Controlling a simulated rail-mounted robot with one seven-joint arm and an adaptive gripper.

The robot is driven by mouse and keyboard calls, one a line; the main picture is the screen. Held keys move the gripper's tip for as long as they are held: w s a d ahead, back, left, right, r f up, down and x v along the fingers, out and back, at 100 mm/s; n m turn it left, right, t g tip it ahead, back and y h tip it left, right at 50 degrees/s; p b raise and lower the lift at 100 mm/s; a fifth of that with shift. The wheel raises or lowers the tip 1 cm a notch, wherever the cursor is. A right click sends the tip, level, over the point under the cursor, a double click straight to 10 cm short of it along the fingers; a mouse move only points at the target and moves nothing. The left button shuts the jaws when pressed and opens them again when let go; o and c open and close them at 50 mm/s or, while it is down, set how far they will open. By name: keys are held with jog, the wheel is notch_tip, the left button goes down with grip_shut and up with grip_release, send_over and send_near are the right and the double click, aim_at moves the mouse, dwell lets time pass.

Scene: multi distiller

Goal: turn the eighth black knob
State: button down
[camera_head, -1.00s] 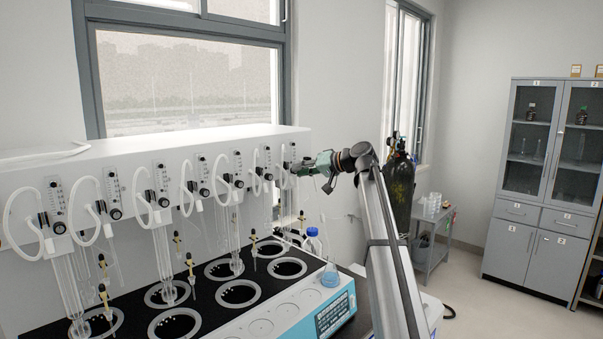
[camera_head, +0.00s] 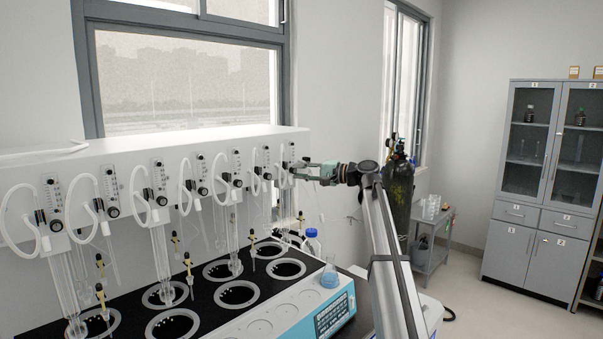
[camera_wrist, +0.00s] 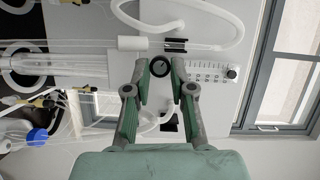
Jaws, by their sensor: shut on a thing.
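The black knob (camera_wrist: 159,67) at the right end of the row sits between my fingertips in the wrist view, with its round face toward the camera. My gripper (camera_wrist: 160,72) is shut on it, one finger on each side. In the head view my gripper (camera_head: 292,168) reaches from the right to the last flowmeter unit on the white panel (camera_head: 225,140). The fingers hide most of that knob there. A clear flowmeter (camera_wrist: 207,70) with a smaller black dial (camera_wrist: 231,73) is beside the right finger in the wrist view.
Similar flowmeters, knobs and white hoses (camera_head: 85,205) line the panel to the left. Below are a black deck with round wells (camera_head: 237,294) and a blue-capped bottle (camera_head: 312,243). A dark gas cylinder (camera_head: 399,185) stands behind my arm.

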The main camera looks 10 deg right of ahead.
dwell(0.3)
jog(key=c, duration=1)
grip_release()
jog(key=v, duration=1.2)
jog(key=shift+w, duration=0.1)
